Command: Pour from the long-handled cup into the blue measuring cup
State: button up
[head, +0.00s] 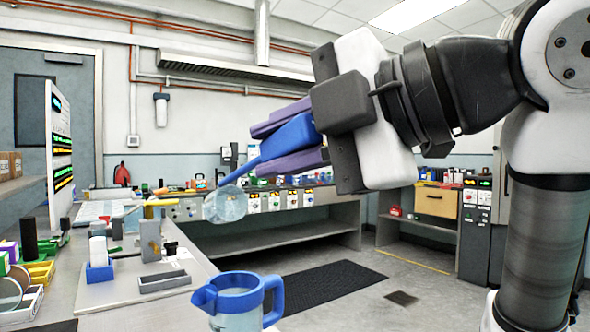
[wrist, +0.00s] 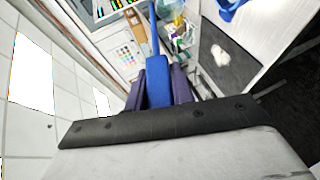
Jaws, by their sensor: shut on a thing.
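My gripper (head: 264,150) has purple fingers shut on the blue handle of the long-handled cup (head: 225,205). The handle slopes down to the left, and the clear round bowl hangs at its end, in the air. How much the bowl holds is hard to tell. In the wrist view, the blue handle (wrist: 158,75) lies between the two fingers (wrist: 160,85). The blue measuring cup (head: 238,304) has clear walls, a blue rim, spout and handle, and stands upright at the bottom of the head view. The bowl is above it in the picture, apart from it.
A grey bench (head: 190,258) runs along the left, with a small grey tray (head: 164,281), a grey block (head: 150,240) and a blue holder (head: 99,271) on it. A white panel (head: 60,150) stands at far left. A dark mat (head: 325,286) lies on the open floor.

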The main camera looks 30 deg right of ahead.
jog(key=shift+w+a+r+g+p, duration=0.1)
jog(key=shift+w+r+g+p, duration=0.2)
jog(key=shift+r+p, duration=0.35)
jog(key=shift+w+r+g+p, duration=0.25)
jog(key=shift+r+p, duration=0.2)
jog(key=shift+p, duration=0.35)
jog(key=w+r+g+p, duration=0.1)
jog(key=w+r+p, duration=0.1)
jog(key=p, duration=0.1)
jog(key=w+r+m+g+p, duration=0.1)
jog(key=w+r+g+p, duration=0.1)
jog(key=p, duration=0.2)
jog(key=shift+w+r+h, duration=0.25)
jog(key=shift+r+h, duration=0.05)
jog(key=shift+h, duration=0.1)
jog(key=w+r+m+g+p, duration=0.1)
jog(key=w+r+g+p, duration=0.4)
jog(key=p, duration=0.6)
jog(key=shift+w+a+r+h, duration=0.2)
jog(key=shift+w+r+h, duration=0.05)
jog(key=shift+w+h, duration=0.05)
